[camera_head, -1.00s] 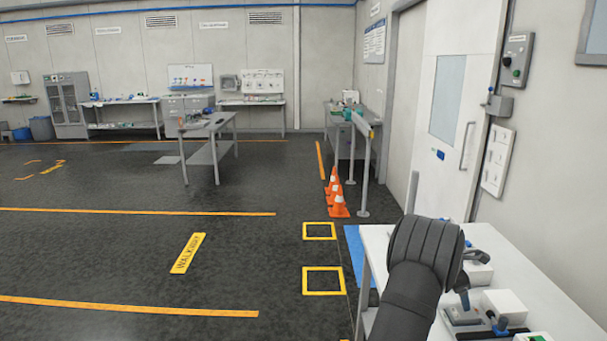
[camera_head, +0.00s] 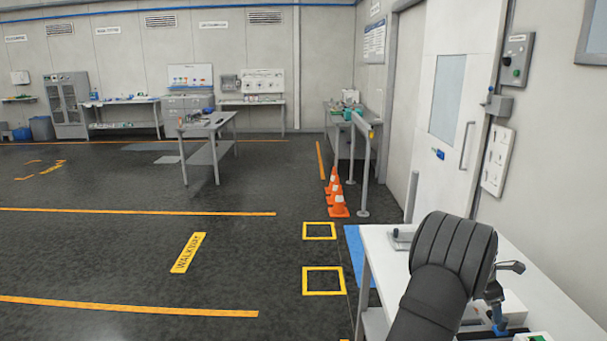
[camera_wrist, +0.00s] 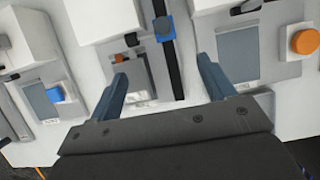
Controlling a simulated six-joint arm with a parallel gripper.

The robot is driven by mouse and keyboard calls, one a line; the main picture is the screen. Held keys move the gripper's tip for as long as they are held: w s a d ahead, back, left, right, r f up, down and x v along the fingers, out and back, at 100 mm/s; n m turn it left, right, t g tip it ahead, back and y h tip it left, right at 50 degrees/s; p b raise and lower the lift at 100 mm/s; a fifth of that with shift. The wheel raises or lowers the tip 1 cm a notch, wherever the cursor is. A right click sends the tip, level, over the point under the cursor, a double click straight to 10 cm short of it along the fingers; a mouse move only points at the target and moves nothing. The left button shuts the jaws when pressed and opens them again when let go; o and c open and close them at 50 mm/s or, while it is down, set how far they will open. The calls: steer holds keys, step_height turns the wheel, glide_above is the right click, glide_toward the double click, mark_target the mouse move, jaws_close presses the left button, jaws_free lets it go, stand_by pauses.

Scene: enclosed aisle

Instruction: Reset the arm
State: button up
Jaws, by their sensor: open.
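My arm reaches up from the bottom right in the head view, over the white table (camera_head: 376,238). My gripper (camera_head: 512,267) shows partly there, past the dark wrist. In the wrist view my gripper (camera_wrist: 165,80) is open, its two blue-grey fingers apart with nothing held between them. Beyond and below the fingers are white devices on the table: one with a blue knob (camera_wrist: 164,28), one with an orange button (camera_wrist: 304,41), and one with a blue button (camera_wrist: 55,94). I cannot tell how far the fingertips are above them.
A white door (camera_head: 447,130) and wall switch boxes (camera_head: 516,58) stand behind the table. Orange cones (camera_head: 338,205) and a grey rail (camera_head: 364,165) are beyond it. The dark floor on the left is clear, with a walkway sign (camera_head: 188,252).

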steer(key=s+d+r, duration=0.2)
steer(key=s+r, duration=0.1)
steer(key=s, duration=0.2)
steer(key=s+a+f, duration=0.2)
steer(key=s+a, duration=0.1)
steer(key=a, duration=1)
steer(key=shift+m, duration=0.4)
steer(key=w+a+f, duration=0.1)
steer(key=w+f, duration=0.1)
steer(key=w, duration=0.1)
steer(key=w+a+f, duration=0.2)
steer(key=w+f, duration=0.1)
steer(key=w+a+f, duration=0.2)
steer(key=w, duration=0.1)
steer(key=shift+w+f, duration=0.25)
steer(key=shift+f, duration=0.6)
